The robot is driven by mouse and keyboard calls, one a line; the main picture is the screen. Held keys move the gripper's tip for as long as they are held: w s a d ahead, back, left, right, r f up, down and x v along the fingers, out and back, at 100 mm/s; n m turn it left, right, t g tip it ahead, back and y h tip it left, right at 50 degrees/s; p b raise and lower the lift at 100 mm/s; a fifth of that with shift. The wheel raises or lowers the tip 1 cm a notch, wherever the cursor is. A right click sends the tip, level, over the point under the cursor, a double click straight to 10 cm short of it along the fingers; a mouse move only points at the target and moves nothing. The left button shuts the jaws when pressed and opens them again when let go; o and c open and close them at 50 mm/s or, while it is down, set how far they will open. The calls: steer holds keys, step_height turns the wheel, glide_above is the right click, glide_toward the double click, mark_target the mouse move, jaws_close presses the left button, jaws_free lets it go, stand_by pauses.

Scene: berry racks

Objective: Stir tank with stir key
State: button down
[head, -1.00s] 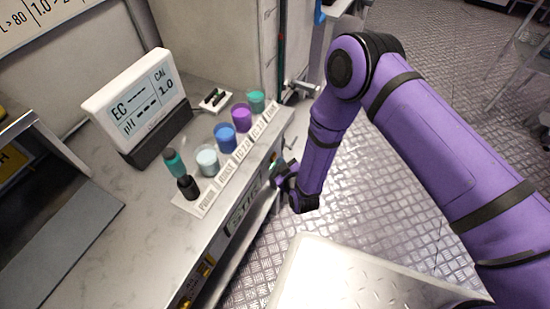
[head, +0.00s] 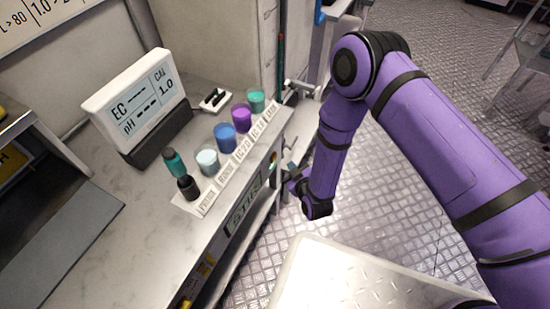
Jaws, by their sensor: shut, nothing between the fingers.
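The front edge of the bench carries a panel with the label STIR (head: 243,205). Up and right of the label on the same front is a small control with green and red spots (head: 272,163), partly beside my gripper. My gripper (head: 291,174) is small and dark in this view, just right of that control. It is shut and empty. Whether its tips touch the bench front cannot be told. The tank itself cannot be made out.
On the bench stand a meter (head: 138,100), a teal-and-black probe (head: 178,170) and several cups, among them a blue one (head: 225,137), on a labelled strip. A pale flat surface (head: 350,275) lies below my arm. Patterned metal floor is open to the right.

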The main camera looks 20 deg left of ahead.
steer(key=shift+s+d, duration=0.1)
steer(key=shift+d, duration=1)
